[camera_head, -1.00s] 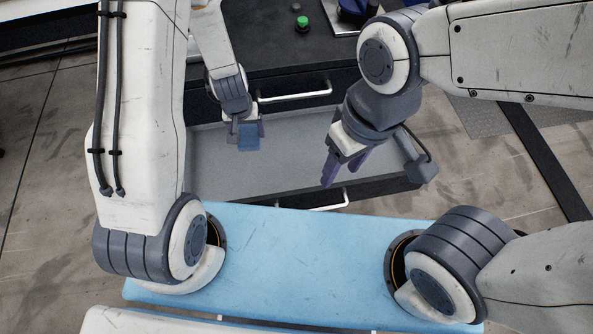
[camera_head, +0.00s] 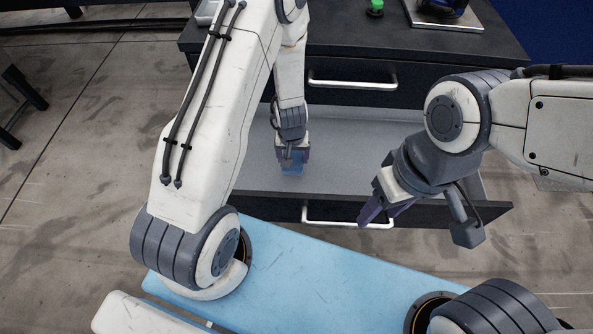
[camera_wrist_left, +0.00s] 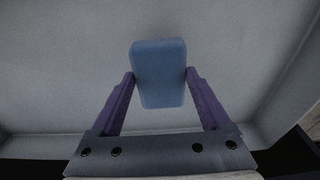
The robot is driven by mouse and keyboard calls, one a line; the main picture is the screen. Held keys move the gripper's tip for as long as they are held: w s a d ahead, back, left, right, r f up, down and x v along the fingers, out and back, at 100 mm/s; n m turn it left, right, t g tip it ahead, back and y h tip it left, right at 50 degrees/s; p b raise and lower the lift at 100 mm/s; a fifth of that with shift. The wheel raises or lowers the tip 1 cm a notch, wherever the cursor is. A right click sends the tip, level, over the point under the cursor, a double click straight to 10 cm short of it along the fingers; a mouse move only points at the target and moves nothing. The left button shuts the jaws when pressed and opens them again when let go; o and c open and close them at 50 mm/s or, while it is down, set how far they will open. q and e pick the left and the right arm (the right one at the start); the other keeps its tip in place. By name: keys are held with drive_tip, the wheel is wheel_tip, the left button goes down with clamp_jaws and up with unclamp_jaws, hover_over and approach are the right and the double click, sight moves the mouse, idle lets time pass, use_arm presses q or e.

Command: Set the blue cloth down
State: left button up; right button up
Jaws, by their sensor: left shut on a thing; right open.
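The blue cloth (camera_head: 292,169) is a small, flat, folded-looking block. My left gripper (camera_head: 292,158) is shut on it, above or inside the open drawer (camera_head: 375,150) with a grey floor. In the left wrist view the cloth (camera_wrist_left: 159,75) sits between the purple fingertips, which touch its two sides, with the grey drawer floor beyond. I cannot tell whether the cloth touches that floor. My right gripper (camera_head: 382,211) is open and empty, near the drawer's front edge, pointing down and left.
The black cabinet top (camera_head: 345,40) carries a green button (camera_head: 376,6). A closed drawer with a white handle (camera_head: 352,84) is above the open one, whose front handle (camera_head: 345,218) faces me. The drawer floor around the cloth looks clear.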

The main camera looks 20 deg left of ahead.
sight(293, 166)
use_arm(q)
drive_tip(key=shift+f+b, duration=1.75)
drive_tip(key=shift+f, duration=0.65)
drive_tip(key=shift+f, duration=0.2)
drive_tip(key=o, duration=1)
drive_tip(key=shift+r, duration=0.1)
